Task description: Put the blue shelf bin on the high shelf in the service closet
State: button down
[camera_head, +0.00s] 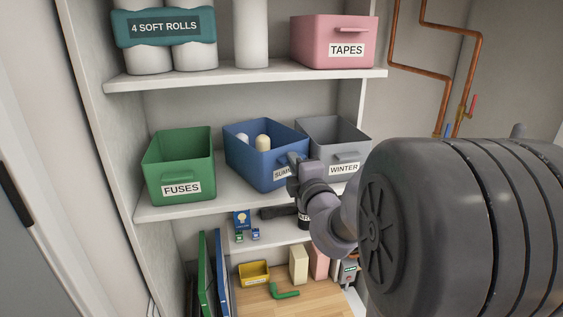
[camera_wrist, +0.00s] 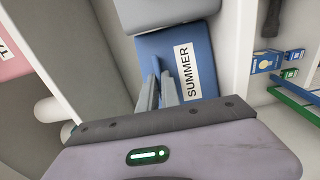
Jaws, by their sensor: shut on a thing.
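The blue shelf bin (camera_head: 258,163), labelled SUMMER, is at the middle shelf (camera_head: 225,203), between a green bin and a grey bin. It is open-topped and turned slightly, with a few pale rounded items inside. My gripper (camera_head: 294,167) is shut on the handle at its front. In the wrist view the fingers (camera_wrist: 160,84) meet the blue bin (camera_wrist: 205,62) beside its SUMMER label. I cannot tell whether the bin rests on the shelf or is just clear of it. The upper shelf (camera_head: 240,76) is above it.
The upper shelf holds a pack of rolls (camera_head: 165,28), a single roll (camera_head: 251,35) and a pink TAPES bin (camera_head: 335,42). The green FUSES bin (camera_head: 180,165) and grey WINTER bin (camera_head: 345,150) flank the blue bin. Copper pipes (camera_head: 445,80) run on the right wall.

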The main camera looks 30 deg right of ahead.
jog(key=shift+f, duration=0.15)
jog(key=c, duration=1.6)
grip_release()
jog(key=shift+o, duration=0.2)
